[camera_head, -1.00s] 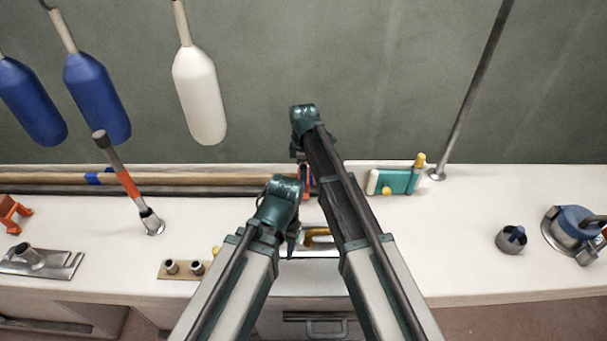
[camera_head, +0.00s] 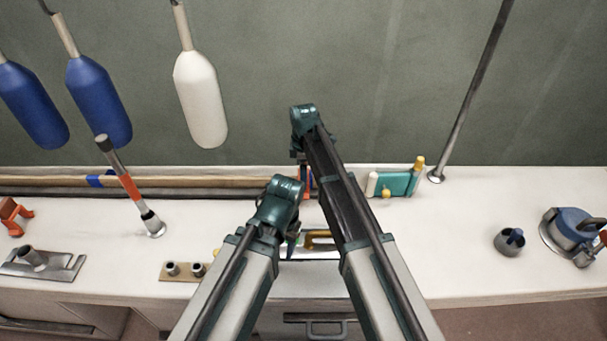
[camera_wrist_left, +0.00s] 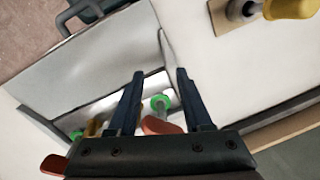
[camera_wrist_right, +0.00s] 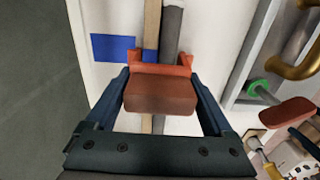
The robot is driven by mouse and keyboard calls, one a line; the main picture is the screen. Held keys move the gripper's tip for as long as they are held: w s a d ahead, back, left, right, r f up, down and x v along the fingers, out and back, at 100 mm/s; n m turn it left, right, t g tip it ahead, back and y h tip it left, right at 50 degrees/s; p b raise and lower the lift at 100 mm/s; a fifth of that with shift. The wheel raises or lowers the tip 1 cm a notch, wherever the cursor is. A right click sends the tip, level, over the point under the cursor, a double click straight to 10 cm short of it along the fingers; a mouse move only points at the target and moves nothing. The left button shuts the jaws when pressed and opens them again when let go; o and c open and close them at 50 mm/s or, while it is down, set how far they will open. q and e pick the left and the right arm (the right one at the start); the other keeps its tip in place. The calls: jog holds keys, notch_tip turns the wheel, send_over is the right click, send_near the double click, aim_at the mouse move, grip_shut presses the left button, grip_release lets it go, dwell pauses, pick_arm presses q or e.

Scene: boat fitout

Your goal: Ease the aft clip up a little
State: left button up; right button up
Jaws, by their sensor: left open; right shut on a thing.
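The held clip (camera_wrist_right: 158,95) is orange-red with a brown-red block, and sits across a wooden pole (camera_wrist_right: 151,25) and a dark grey pole (camera_wrist_right: 171,30) in the right wrist view. My right gripper (camera_wrist_right: 160,82) is shut on this block, one finger at each side. In the head view the clip (camera_head: 306,183) is mostly hidden behind my right arm. I cannot tell whether it is raised off the poles. My left gripper (camera_wrist_left: 158,74) is open and empty over a recessed tray (camera_wrist_left: 85,62). A green-ended piece (camera_wrist_left: 160,102) shows between its fingers.
Another orange clip (camera_head: 14,213) is at the bench's far left. A tilted orange-banded rod (camera_head: 128,185) stands near it. A teal box (camera_head: 397,183) stands right of my right arm. A dark cup (camera_head: 509,241) and blue winch-like part (camera_head: 575,227) are farther right. Bench between them is clear.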

jog(key=o, duration=1.6)
jog(key=shift+c, duration=0.2)
pick_arm(q)
jog(key=shift+r, duration=0.1)
pick_arm(e)
jog(key=shift+r, duration=0.15)
pick_arm(q)
notch_tip(320, 180, up, 14)
jog(key=p, duration=1.3)
jog(key=shift+p, duration=0.4)
pick_arm(e)
notch_tip(320, 180, up, 14)
pick_arm(q)
jog(key=shift+f, duration=0.2)
pick_arm(e)
jog(key=shift+f, duration=0.2)
jog(key=s+d+m, duration=0.8)
jog(key=s+m, duration=0.1)
jog(key=s, duration=0.2)
jog(key=s+d+m, duration=0.9)
jog(key=s, duration=0.2)
jog(key=s+a+n+h, duration=0.1)
jog(key=s+a+n, duration=0.2)
jog(key=a, duration=0.8)
jog(key=shift+s+n, duration=0.4)
jog(key=shift+s, duration=0.55)
